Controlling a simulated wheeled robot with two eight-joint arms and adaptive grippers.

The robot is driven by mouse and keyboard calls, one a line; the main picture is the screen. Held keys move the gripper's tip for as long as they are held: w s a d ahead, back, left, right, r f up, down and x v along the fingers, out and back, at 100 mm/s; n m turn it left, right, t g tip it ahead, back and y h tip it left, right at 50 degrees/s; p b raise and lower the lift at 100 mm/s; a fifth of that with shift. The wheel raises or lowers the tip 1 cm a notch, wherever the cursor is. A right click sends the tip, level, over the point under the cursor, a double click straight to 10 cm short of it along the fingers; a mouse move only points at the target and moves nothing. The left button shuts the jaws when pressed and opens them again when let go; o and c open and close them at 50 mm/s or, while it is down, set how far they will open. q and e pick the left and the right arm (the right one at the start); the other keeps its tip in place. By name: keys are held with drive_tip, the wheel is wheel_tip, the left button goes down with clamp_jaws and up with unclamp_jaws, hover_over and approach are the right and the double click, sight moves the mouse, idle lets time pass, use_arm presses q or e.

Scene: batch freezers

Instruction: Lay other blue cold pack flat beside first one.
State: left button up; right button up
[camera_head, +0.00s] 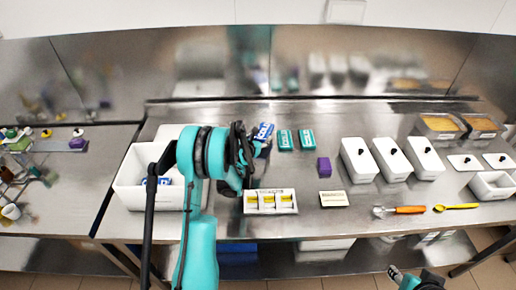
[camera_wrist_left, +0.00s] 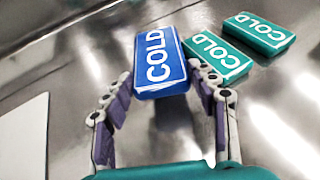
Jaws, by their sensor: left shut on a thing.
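A blue cold pack (camera_head: 264,131) with white COLD lettering is held tilted in my left gripper (camera_head: 256,147), over the back of the steel counter. In the left wrist view the blue pack (camera_wrist_left: 160,62) sits between the fingertips of the left gripper (camera_wrist_left: 162,85). Two teal cold packs lie flat just to its right, a nearer one (camera_head: 285,140) and a farther-right one (camera_head: 307,139). Another blue pack (camera_head: 160,181) lies inside the white bin (camera_head: 131,196), partly hidden by my arm. Part of my right gripper (camera_head: 394,272) shows at the bottom edge.
A white tray with yellow-marked compartments (camera_head: 270,211) stands in front of the left gripper. White lidded containers (camera_head: 392,159) stand farther right. Orange-handled (camera_head: 410,210) and yellow (camera_head: 455,207) tools lie in front.

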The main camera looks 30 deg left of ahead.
use_arm(q)
drive_tip(key=shift+s+a+f, duration=0.3)
drive_tip(key=shift+a+f, duration=0.05)
drive_tip(key=shift+f, duration=0.05)
wheel_tip(320, 180, down, 4)
drive_tip(key=shift+r+b, duration=0.1)
drive_tip(key=shift+b, duration=0.6)
drive_tip(key=shift+r, duration=0.1)
drive_tip(key=o, duration=0.9)
drive_tip(key=shift+f, duration=0.2)
drive_tip(key=shift+c, duration=0.2)
drive_tip(key=o, duration=0.4)
drive_tip(key=shift+r, duration=0.15)
